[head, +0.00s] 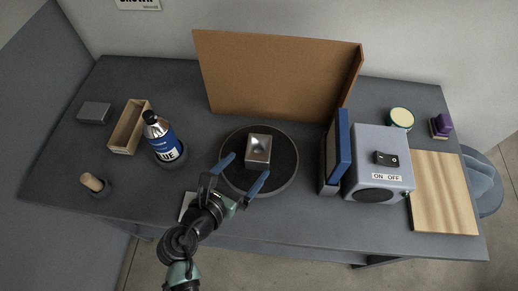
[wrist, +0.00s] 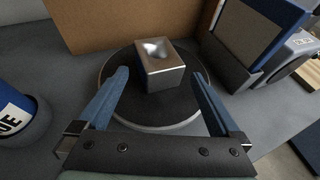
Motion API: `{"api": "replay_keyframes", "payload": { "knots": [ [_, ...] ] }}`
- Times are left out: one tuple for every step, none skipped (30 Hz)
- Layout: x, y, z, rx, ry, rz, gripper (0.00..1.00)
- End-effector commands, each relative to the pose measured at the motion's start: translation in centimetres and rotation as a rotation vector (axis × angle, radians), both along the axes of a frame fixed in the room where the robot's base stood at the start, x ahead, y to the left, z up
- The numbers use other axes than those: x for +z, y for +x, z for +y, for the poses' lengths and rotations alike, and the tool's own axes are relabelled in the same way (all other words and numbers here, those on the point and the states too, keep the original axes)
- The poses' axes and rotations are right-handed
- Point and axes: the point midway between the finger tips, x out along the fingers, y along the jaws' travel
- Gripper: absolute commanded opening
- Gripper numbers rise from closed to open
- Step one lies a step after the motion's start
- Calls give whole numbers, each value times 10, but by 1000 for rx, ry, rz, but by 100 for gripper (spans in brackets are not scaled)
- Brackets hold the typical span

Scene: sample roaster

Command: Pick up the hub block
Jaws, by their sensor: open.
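The hub block is most likely the shiny metal block (head: 258,148) with a shallow dimple in its top. It sits upright on a round dark turntable (head: 283,184) at the middle of the table. In the wrist view the block (wrist: 161,68) lies ahead of my gripper, between the lines of its two blue fingers. My gripper (head: 243,172) is open and empty, reaching in over the near side of the turntable. The fingers are apart from the block in the wrist view (wrist: 163,82). No part of the block's top is hidden.
A brown board (head: 275,78) stands behind the turntable. A blue panel (head: 338,150) and a grey box with an ON/OFF switch (head: 372,178) stand to the right. A blue-labelled bottle (head: 163,140) stands in a holder at left, near a wooden tray (head: 122,142).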

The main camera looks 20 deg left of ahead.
Motion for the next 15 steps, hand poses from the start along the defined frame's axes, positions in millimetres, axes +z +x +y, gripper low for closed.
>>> {"api": "replay_keyframes", "payload": {
  "knots": [
    [-1, 3, -1, -1, 1, 0, 100],
    [-1, 4, -1, -1, 1, 0, 100],
    [-2, 7, -1, -1, 1, 0, 100],
    [-2, 10, -2, -1, 1, 0, 100],
    [-3, 13, -3, -2, 0, -1, 100],
    [-4, 19, -4, -3, 0, -1, 100],
    [-5, 24, -5, -3, 0, -1, 100],
    [-6, 29, -6, -3, 0, -1, 100],
    [-8, 35, -8, -4, 0, -1, 100],
    [-11, 39, -8, -2, 0, 0, 100],
    [-13, 42, -8, -2, 0, 0, 100],
    [-15, 46, -8, -3, 1, 0, 100],
    [-16, 48, -9, -1, 1, 0, 100],
    [-16, 50, -9, -2, 1, 0, 100],
    [-17, 52, -9, -2, 1, 0, 100]
  ]
}}
